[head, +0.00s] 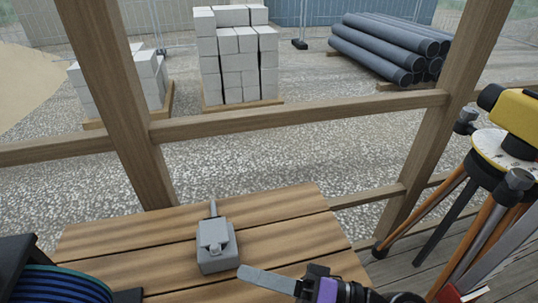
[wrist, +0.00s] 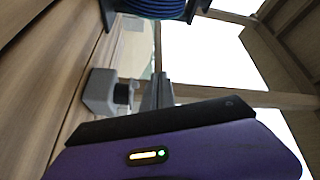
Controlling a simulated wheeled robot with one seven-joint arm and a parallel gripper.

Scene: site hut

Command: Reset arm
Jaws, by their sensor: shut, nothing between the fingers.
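My gripper (head: 245,271) is over the front right part of the wooden bench in the head view, its grey fingers shut together and empty. The fingers point left, towards a small grey box (head: 217,256) with a raised part on its top and a thin stem behind it. The fingertips are a little right of the box and seem apart from it. In the wrist view the fingers (wrist: 160,80) stand up past the dark edge of my purple wrist housing. The grey box (wrist: 98,93) is left of them there, with a gap between.
The plank bench (head: 150,235) is clear behind the box. A reel of blue hose or cable (head: 55,285) is at the front left. A yellow instrument (head: 515,112) on a tripod stands right. Wooden rails (head: 300,118) cross behind; blocks (head: 235,60) and pipes (head: 385,48) lie outside.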

